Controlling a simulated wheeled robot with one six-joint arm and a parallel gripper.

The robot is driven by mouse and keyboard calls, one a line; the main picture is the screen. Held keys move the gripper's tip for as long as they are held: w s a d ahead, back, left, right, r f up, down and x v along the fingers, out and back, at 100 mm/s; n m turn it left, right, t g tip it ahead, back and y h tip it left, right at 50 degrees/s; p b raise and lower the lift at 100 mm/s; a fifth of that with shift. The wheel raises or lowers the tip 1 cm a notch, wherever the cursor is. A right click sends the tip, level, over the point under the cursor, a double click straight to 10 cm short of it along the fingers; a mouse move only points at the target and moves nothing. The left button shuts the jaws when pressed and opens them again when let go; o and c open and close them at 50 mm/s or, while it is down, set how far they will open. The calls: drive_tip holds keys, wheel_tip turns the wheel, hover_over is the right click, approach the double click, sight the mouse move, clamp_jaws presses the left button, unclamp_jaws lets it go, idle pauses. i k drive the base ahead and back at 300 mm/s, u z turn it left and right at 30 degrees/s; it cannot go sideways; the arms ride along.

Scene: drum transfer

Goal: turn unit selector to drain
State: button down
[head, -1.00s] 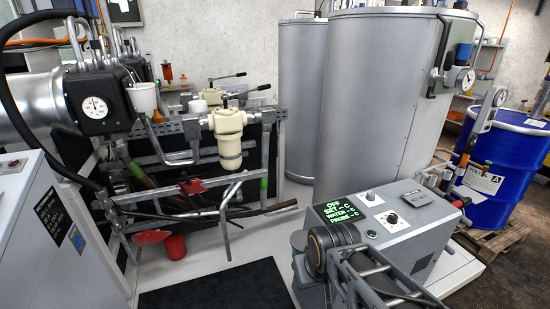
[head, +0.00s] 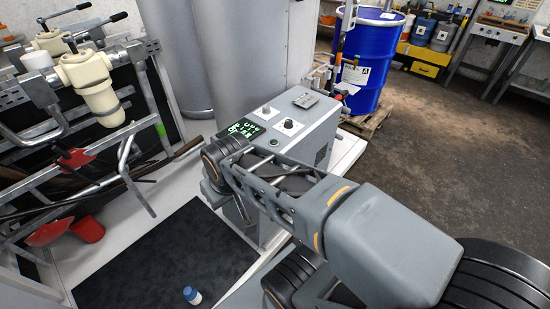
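Two knobs sit beside the display: a small one (head: 266,109) and a larger one on a white plate (head: 288,125). I cannot tell which is the selector or read its markings. My arm crosses in front of the unit from the lower right and hides part of its near side. My gripper does not show.
A pipe rack with a cream filter housing (head: 92,85) stands left. A blue drum (head: 369,60) stands on a pallet behind. Floor at right is open.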

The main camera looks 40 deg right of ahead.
sight(266, 109)
drive_tip(key=z, duration=0.15)
drive_tip(key=k, duration=0.95)
drive_tip(key=z, duration=1.6)
drive_tip(key=i, duration=0.85)
drive_tip(key=u, duration=0.85)
drive_tip(key=i, duration=0.7)
drive_tip(key=u, duration=0.8)
